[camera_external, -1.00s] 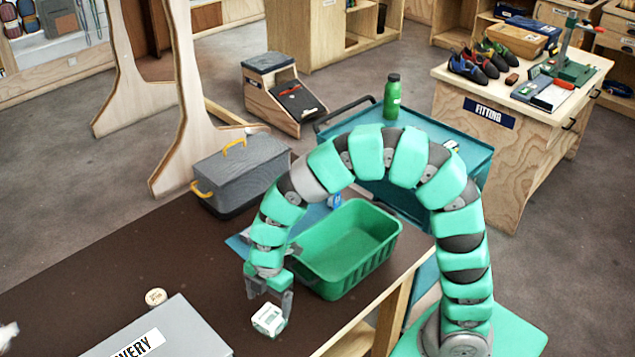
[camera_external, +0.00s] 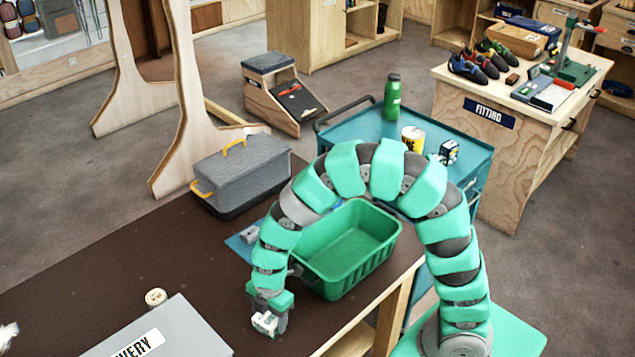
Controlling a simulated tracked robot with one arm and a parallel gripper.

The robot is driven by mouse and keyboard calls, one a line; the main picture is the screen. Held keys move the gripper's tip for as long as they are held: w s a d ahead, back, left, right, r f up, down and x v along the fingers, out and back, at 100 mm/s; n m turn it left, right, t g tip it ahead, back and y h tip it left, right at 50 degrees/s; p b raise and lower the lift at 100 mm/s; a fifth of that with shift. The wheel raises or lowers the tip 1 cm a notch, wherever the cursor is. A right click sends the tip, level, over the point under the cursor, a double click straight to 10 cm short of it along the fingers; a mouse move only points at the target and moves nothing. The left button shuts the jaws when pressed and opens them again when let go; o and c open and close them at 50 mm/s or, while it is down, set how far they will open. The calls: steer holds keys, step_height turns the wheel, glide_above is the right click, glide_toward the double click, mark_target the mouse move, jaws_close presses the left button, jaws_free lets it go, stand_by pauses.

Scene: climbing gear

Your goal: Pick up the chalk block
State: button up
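The chalk block, which I take to be the small white block (camera_external: 265,324), is near the front of the dark brown bench top. My gripper (camera_external: 267,318) points down at it from above, with the fingers low around it. A grey finger shows at the block's right side; the other finger is hard to make out. The gripper hides part of the block's top and back. I cannot tell whether the fingers press on it or whether it touches the bench.
A green bin (camera_external: 350,245) stands just behind my gripper. A small grey block (camera_external: 250,233) lies on a blue sheet left of it. A grey case (camera_external: 165,335) and a round tan roll (camera_external: 155,297) are to the left. A grey toolbox (camera_external: 240,170) stands farther back.

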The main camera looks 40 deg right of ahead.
mark_target(268, 317)
steer(key=shift+c, duration=1.1)
steer(key=shift+r, duration=0.1)
steer(key=shift+r, duration=1.7)
steer(key=s+d, duration=0.2)
steer(key=s, duration=0.1)
steer(key=s+d+r, duration=0.1)
steer(key=s+d, duration=0.2)
steer(key=s, duration=0.1)
steer(key=s+d, duration=0.2)
steer(key=s, duration=0.2)
steer(key=shift+s+d+r+p, duration=0.15)
steer(key=shift+p, duration=0.25)
steer(key=shift+s+d+b, duration=0.4)
steer(key=shift+s+b, duration=0.25)
steer(key=shift+b, duration=0.4)
steer(key=shift+s+d+b, duration=0.25)
steer(key=shift+s+b, duration=0.05)
steer(key=shift+s, duration=0.05)
